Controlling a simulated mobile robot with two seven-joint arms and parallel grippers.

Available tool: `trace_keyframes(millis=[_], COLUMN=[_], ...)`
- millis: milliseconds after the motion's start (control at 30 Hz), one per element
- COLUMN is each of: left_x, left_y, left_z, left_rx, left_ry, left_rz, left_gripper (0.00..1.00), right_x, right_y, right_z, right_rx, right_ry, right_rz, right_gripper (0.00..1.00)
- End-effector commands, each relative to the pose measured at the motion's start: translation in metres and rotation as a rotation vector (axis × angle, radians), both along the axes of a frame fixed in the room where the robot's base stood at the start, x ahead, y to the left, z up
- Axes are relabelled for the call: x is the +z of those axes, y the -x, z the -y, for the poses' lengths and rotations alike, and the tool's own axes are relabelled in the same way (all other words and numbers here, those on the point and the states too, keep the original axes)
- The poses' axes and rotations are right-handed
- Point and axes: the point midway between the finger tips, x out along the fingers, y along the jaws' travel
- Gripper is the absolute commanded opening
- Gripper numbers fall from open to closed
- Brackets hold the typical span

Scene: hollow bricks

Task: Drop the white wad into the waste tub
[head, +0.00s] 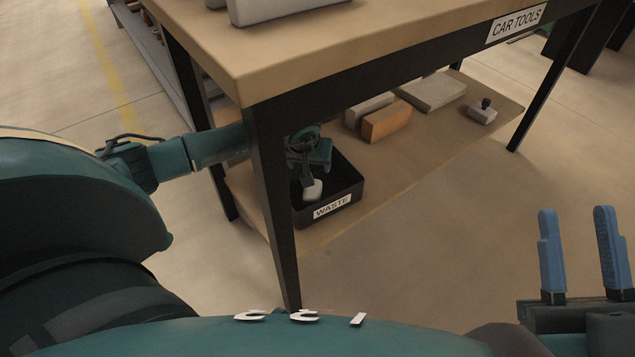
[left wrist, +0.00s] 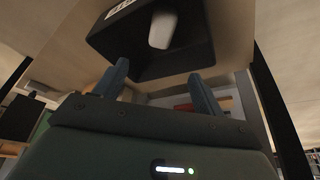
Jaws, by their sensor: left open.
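The black waste tub (head: 348,205), with a white WASTE label, stands on the lower shelf of the workbench, behind its front leg. My left gripper (head: 308,172) reaches in under the tabletop and is over the tub. The white wad (head: 313,190) shows within the tub's outline, just below the left gripper. In the left wrist view, the left gripper (left wrist: 158,72) has its fingers apart with nothing between them. The wad (left wrist: 162,30) lies beyond the fingertips, inside the tub (left wrist: 195,55). Whether it rests on the tub's floor is hard to tell. My right gripper (head: 575,210) is open and empty.
On the lower shelf (head: 415,160), right of the tub, are an orange hollow brick (head: 386,122), grey blocks (head: 433,92) and a small grey item with a dark knob (head: 483,110). The bench leg (head: 272,200) stands close to my left arm. Floor at right is clear.

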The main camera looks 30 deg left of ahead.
Motion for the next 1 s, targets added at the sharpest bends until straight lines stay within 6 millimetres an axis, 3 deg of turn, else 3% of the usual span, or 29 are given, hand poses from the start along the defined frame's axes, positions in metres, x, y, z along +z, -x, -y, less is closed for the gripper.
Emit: trace_keyframes(millis=[33,100,400,1000], left_x=[0.019,0.034,0.08,0.088], left_y=[0.004,0.01,0.029,0.034], left_z=[0.001,0.004,0.013,0.015], left_rx=[-0.004,-0.003,-0.002,-0.001], left_ry=[-0.002,-0.001,0.0,0.0], left_rz=[0.001,0.002,0.0,-0.001], left_gripper=[0.7,0.7,0.7,0.7], right_x=[-0.001,-0.01,-0.039,-0.045], right_y=[0.001,0.002,0.011,0.012], right_z=[-0.001,-0.002,-0.004,-0.004], right_rx=[-0.001,-0.001,-0.008,-0.013], right_ry=[-0.007,-0.015,-0.027,-0.023], right_rz=[-0.058,-0.133,-0.336,-0.362], right_gripper=[0.36,0.36,0.36,0.36])
